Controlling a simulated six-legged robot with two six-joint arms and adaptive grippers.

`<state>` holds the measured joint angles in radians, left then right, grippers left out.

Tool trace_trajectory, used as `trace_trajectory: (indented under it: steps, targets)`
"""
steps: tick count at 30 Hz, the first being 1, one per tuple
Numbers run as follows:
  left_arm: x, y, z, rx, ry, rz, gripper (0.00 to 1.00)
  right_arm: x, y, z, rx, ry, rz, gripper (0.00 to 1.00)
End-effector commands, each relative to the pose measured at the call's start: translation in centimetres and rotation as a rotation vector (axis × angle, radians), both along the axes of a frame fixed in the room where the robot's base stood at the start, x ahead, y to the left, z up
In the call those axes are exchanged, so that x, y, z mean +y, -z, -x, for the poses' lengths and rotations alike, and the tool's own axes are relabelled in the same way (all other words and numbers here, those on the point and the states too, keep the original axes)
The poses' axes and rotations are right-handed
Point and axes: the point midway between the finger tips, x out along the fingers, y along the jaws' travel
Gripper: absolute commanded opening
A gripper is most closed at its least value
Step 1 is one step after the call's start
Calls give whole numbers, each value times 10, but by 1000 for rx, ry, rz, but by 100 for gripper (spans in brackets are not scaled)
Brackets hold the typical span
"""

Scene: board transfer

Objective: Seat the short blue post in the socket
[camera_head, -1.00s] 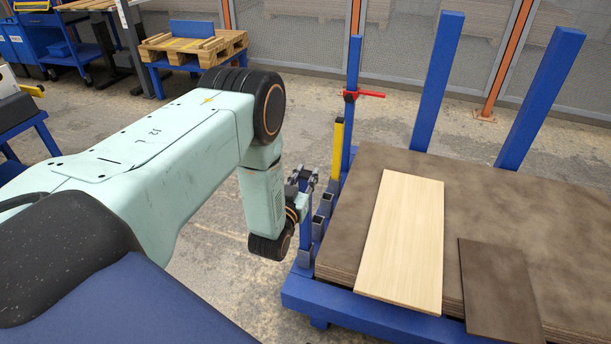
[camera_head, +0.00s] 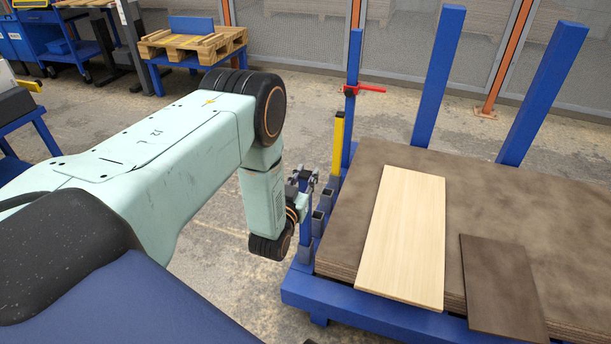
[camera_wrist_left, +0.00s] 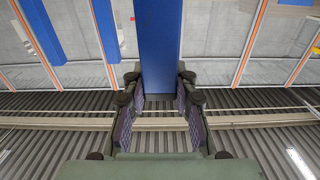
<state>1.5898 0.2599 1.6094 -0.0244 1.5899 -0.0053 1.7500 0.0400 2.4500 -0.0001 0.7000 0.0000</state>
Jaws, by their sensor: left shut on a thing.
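The short blue post (camera_head: 305,218) is upright at the left edge of the blue cart. My left gripper (camera_head: 304,180) is shut on its upper part. In the left wrist view the post (camera_wrist_left: 160,45) stands between the fingers of the left gripper (camera_wrist_left: 160,88). The post's lower end meets a grey socket (camera_head: 305,250) at the cart's near left corner. I cannot tell from here how deep it sits in it. My right gripper is not in view.
The blue cart (camera_head: 370,310) carries a stack of brown boards (camera_head: 520,215), with a pale board (camera_head: 405,235) and a small dark board (camera_head: 500,285) on top. Another grey socket (camera_head: 318,222), a yellow post (camera_head: 338,145) and tall blue posts (camera_head: 438,75) stand along its edges.

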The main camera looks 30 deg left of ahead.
Motion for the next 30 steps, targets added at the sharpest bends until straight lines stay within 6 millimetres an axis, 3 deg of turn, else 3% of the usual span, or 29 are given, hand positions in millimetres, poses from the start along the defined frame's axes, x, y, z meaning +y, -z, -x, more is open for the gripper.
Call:
trace_trajectory:
  steps: [24,25,30]
  targets:
    - [0,17,0,-2,0,0,0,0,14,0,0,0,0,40]
    - [0,17,0,-2,0,0,29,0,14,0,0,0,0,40]
    - [0,16,0,-2,0,0,44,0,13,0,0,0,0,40]
